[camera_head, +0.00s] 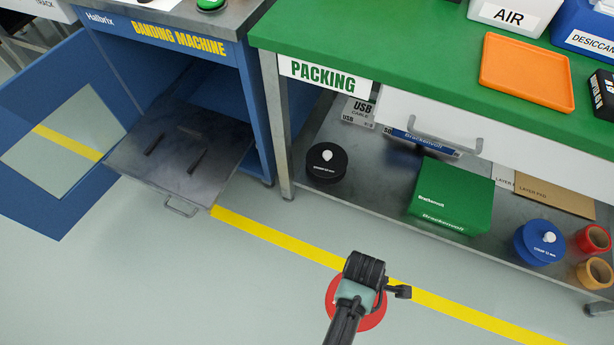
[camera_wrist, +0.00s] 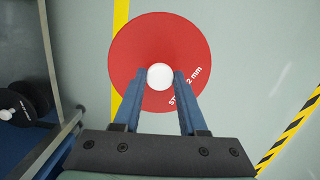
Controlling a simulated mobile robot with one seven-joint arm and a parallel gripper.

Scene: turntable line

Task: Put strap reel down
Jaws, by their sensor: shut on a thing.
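The strap reel is a red disc with a white knob and white lettering. In the head view the reel (camera_head: 373,320) shows from behind my gripper (camera_head: 368,272), low and right of centre, over the grey floor. In the wrist view the reel (camera_wrist: 135,55) lies straight ahead, face toward the camera. My gripper (camera_wrist: 162,78) is shut on its white knob (camera_wrist: 160,77), one blue finger on each side. I cannot tell whether the reel touches the floor or hangs above it.
The blue banding machine (camera_head: 180,38) has its grey flap (camera_head: 180,150) folded open. The green packing bench (camera_head: 400,45) has a lower shelf (camera_head: 375,190) with a black reel (camera_head: 326,163), a green box (camera_head: 450,195) and a blue reel (camera_head: 538,245). A yellow line (camera_head: 270,230) crosses the floor, which is open in front.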

